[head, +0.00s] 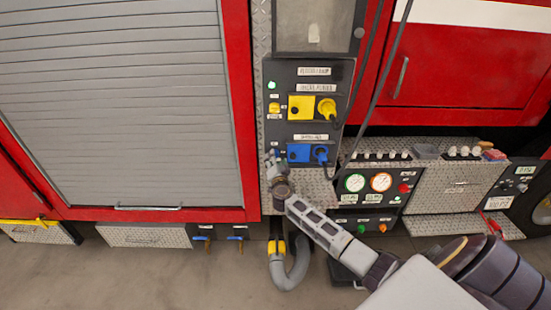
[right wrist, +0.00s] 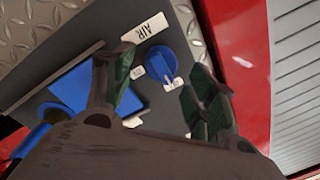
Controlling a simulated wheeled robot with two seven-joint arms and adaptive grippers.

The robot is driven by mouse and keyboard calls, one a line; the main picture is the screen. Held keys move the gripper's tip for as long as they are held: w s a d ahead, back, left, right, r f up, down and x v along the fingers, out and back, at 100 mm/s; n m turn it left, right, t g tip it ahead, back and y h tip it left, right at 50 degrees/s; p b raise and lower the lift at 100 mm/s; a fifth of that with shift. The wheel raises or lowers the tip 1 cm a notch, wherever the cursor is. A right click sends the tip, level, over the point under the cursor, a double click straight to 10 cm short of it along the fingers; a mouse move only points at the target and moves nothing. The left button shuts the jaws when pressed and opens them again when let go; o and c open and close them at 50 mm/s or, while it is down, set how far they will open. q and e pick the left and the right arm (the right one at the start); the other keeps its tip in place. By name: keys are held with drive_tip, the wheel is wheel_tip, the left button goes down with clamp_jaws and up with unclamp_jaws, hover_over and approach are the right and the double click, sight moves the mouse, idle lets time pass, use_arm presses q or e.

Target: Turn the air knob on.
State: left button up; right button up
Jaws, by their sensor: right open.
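The air knob (right wrist: 162,64) is a round blue dial on a dark panel, beside a white label that reads AIR, in the right wrist view. A pale mark shows on its lower edge. My right gripper (right wrist: 160,78) is open, with one dark green fingertip on each side of the knob in that view. I cannot tell whether either finger touches it. In the head view my right gripper (head: 271,157) is at the lower left of the dark panel (head: 345,80), and it mostly hides the knob. My left gripper is not in view.
A blue socket block (head: 299,153) with a blue plug (head: 321,155) sits right of the gripper. A yellow block (head: 301,107) and yellow plug (head: 327,108) are above it. Two gauges (head: 381,182) are at the lower right. A grey roller shutter (head: 120,100) is at the left.

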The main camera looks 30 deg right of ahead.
drive_tip(key=shift+x, duration=1.25)
drive_tip(key=c, duration=1)
drive_tip(key=shift+c, duration=0.2)
